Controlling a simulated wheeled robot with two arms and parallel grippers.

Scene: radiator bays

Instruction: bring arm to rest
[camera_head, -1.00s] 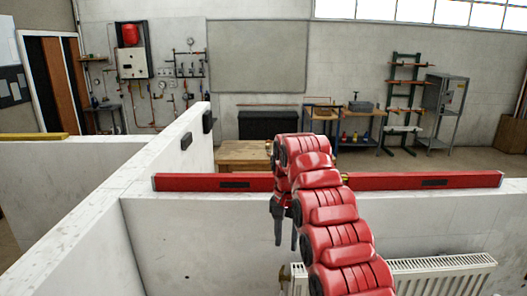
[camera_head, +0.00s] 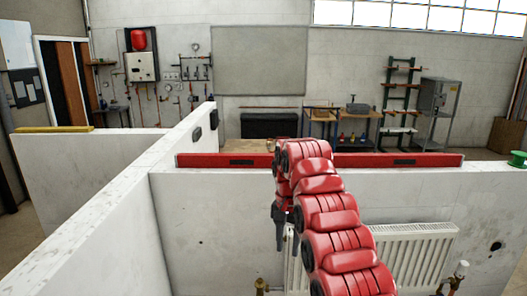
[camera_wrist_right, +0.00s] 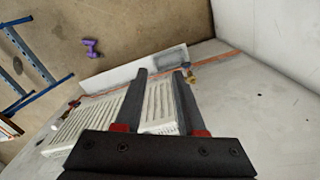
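My right arm, red and segmented, reaches up and forward from the bottom of the head view. Its gripper (camera_head: 279,238) hangs fingers down in front of the low white wall, near the upper left of the white radiator (camera_head: 415,250). In the right wrist view the two dark fingers (camera_wrist_right: 160,73) stand apart with a gap between them, and nothing is held. The radiator (camera_wrist_right: 90,122) shows beneath and beside the fingers there. My left gripper is not in view.
A red spirit level (camera_head: 400,160) lies along the wall top behind my arm. A side wall (camera_head: 110,195) runs along the left. A brass valve (camera_head: 261,287) sits below the gripper. A purple object (camera_wrist_right: 91,47) lies on the floor. A green item (camera_head: 517,158) is at far right.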

